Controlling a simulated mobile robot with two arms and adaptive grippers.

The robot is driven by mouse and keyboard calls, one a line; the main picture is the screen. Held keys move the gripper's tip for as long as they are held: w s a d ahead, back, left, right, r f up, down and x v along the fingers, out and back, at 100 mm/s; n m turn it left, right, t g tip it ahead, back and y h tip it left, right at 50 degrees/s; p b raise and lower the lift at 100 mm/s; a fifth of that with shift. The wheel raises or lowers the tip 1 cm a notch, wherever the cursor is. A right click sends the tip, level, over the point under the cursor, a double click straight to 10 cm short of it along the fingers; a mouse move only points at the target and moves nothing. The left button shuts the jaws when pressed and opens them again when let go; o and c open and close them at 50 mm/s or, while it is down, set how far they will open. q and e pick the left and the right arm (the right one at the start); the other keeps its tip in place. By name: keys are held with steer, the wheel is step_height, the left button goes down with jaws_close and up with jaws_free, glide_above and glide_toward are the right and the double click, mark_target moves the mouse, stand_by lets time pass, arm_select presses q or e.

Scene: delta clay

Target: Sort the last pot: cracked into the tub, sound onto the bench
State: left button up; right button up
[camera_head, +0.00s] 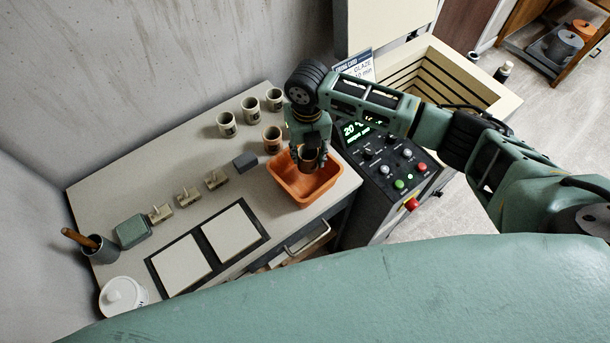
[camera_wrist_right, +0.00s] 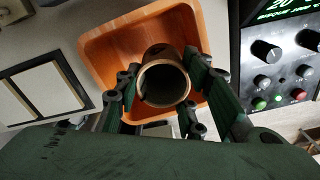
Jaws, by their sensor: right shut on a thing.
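My right gripper (camera_head: 308,163) is shut on a brown clay pot (camera_head: 309,154), with its fingers on either side of it. In the right wrist view the pot (camera_wrist_right: 164,82) shows its round open mouth and dark inside. No crack can be made out on the parts that show. The pot is over the orange tub (camera_head: 300,197); I cannot tell how far above its floor. In the wrist view the tub (camera_wrist_right: 97,48) spreads out behind the pot. The grey bench (camera_head: 150,165) carries the tub near its right end. My left gripper is out of view.
Several pots stand at the bench's back, including a tan one (camera_head: 272,139) close to the tub. A dark grey block (camera_head: 245,162), small stands (camera_head: 188,197) and two pale tiles (camera_head: 230,233) lie left of the tub. A control panel (camera_head: 385,165) stands close on the right.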

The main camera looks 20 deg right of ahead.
steer(key=shift+d, duration=0.1)
steer(key=shift+s+d+r, duration=0.1)
steer(key=o, duration=1.3)
steer(key=shift+r, duration=0.2)
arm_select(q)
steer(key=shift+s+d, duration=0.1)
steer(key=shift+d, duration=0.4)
arm_select(e)
step_height(320, 180, up, 12)
steer(key=shift+f, duration=0.25)
